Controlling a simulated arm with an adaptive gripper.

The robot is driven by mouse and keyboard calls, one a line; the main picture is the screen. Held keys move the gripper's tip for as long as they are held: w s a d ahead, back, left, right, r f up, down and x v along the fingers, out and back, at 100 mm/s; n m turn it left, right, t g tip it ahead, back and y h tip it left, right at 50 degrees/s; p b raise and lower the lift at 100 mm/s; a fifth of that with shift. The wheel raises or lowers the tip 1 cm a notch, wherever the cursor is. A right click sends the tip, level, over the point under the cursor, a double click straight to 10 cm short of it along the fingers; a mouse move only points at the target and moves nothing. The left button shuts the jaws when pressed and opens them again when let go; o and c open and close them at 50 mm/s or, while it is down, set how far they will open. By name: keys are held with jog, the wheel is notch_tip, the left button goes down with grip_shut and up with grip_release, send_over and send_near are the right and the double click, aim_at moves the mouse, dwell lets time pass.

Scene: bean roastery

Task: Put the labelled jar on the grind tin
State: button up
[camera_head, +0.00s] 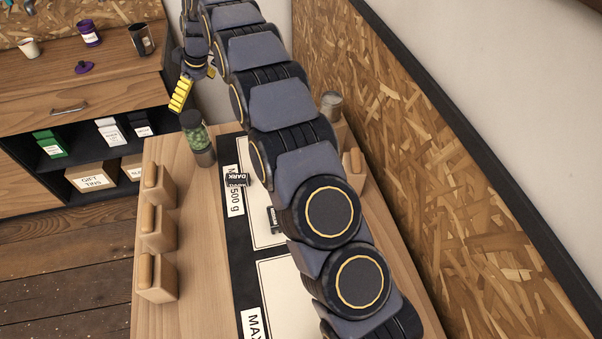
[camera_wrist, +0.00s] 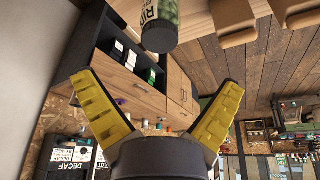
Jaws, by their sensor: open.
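A jar of green beans with a dark lid (camera_head: 194,131) stands upright at the table's far left corner. A grey metallic cylinder (camera_head: 331,103), possibly the grind tin, is partly hidden behind my arm.
Several wooden blocks (camera_head: 158,230) line the table's left side. A chipboard wall (camera_head: 470,200) borders the right. A counter with cups (camera_head: 90,33) and shelves stands beyond, left.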

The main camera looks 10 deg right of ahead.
jog(key=s+d+r+m+g+h, duration=0.1)
jog(key=s+d+r+m, duration=0.3)
jog(key=s, duration=0.6)
jog(key=s+d+r+m+g, duration=0.1)
jog(key=s+d+r, duration=0.45)
jog(key=s, duration=0.45)
jog(key=s+d+f+m+g+h, duration=0.1)
jog(key=s+d+m, duration=0.2)
jog(key=s, duration=1)
jog(key=s+d+f+m+g+h, duration=0.1)
jog(key=s+d+m, duration=0.2)
jog(key=s, duration=1)
jog(key=d, duration=0.3)
jog(key=shift+d, duration=0.15)
